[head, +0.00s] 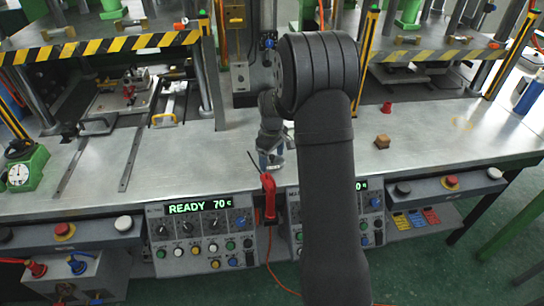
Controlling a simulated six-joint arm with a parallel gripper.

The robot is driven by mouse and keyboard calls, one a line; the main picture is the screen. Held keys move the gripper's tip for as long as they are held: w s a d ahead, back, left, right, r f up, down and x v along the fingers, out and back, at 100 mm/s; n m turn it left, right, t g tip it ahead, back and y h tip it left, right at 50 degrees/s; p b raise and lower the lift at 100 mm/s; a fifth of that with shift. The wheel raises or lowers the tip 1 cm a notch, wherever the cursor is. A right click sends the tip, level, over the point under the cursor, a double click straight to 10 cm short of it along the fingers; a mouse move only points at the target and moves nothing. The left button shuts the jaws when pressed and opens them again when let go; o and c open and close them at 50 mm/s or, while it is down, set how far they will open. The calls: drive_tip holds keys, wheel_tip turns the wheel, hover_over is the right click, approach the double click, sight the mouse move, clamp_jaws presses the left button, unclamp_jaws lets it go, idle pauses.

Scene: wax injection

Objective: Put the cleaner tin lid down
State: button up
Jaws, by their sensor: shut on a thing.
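My gripper (270,146) points down at the middle of the steel bench, just left of my dark arm, which fills the centre of the head view. It is shut on what appears to be the cleaner tin lid; the lid is too small and too covered by the fingers to make out clearly. A small blue and pale thing, seemingly the cleaner tin (278,158), shows at the fingers, partly hidden. I cannot tell whether the lid touches it or the bench.
A red-handled tool (268,196) hangs at the bench's front edge, close to my gripper. A red cap (386,107) and a brown block (382,141) lie to the right. A green gauge (22,172) stands far left. The bench (195,160) left of my gripper is clear.

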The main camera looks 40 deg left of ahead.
sight(272, 156)
drive_tip(key=shift+f, duration=0.15)
drive_tip(key=o, duration=1)
wheel_tip(272, 156, up, 12)
drive_tip(key=shift+r, duration=0.15)
